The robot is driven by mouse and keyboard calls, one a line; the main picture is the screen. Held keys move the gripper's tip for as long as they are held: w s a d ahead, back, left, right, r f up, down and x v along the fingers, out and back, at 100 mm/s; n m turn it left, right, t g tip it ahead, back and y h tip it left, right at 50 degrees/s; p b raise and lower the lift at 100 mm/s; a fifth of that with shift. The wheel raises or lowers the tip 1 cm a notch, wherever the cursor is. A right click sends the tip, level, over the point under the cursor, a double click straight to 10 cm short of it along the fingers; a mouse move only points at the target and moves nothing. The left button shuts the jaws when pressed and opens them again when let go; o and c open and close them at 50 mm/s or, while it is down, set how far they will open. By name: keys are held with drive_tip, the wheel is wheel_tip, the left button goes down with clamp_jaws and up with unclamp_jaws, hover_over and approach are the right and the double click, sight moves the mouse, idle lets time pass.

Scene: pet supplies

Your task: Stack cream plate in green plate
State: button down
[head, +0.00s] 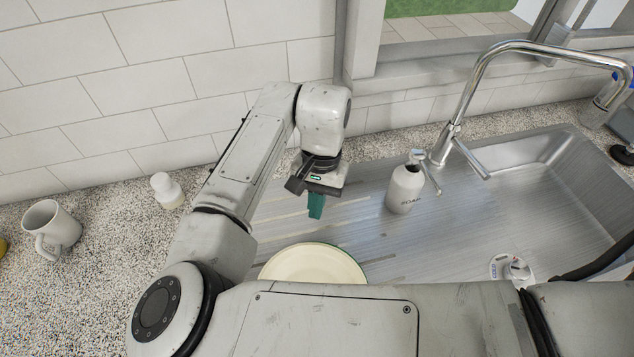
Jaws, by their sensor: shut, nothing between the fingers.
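The cream plate (312,265) lies on the steel drainboard at the bottom middle of the head view. A thin green edge shows along its far rim. This looks like the green plate under it, but I cannot tell how fully the cream plate sits in it. My own arm hides the near part of both. My gripper (316,207) has teal fingers pointing down. It is shut and empty, above the drainboard and beyond the plate, apart from it.
A white soap bottle (404,188) stands right of my gripper. A steel tap (462,110) and sink basin (530,200) are farther right. A white mug (50,228) and small white bottle (167,191) stand on the speckled counter at left. A tiled wall is behind.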

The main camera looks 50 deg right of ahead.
sight(305, 250)
drive_tip(key=shift+x, duration=0.9)
drive_tip(key=shift+s+a+r+p, duration=0.1)
drive_tip(key=shift+s+a+p, duration=0.2)
drive_tip(key=shift+a, duration=0.3)
drive_tip(key=shift+s+a+r+p, duration=0.1)
drive_tip(key=shift+s+a+p, duration=0.2)
drive_tip(key=shift+a, duration=0.35)
drive_tip(key=shift+s+a+f, duration=0.2)
drive_tip(key=shift+s+a, duration=0.05)
drive_tip(key=shift+a, duration=0.3)
drive_tip(key=shift+s+a+p, duration=0.25)
drive_tip(key=shift+a, duration=0.3)
drive_tip(key=shift+s+a+p, duration=0.25)
drive_tip(key=shift+a, duration=0.3)
drive_tip(key=shift+d, duration=0.1)
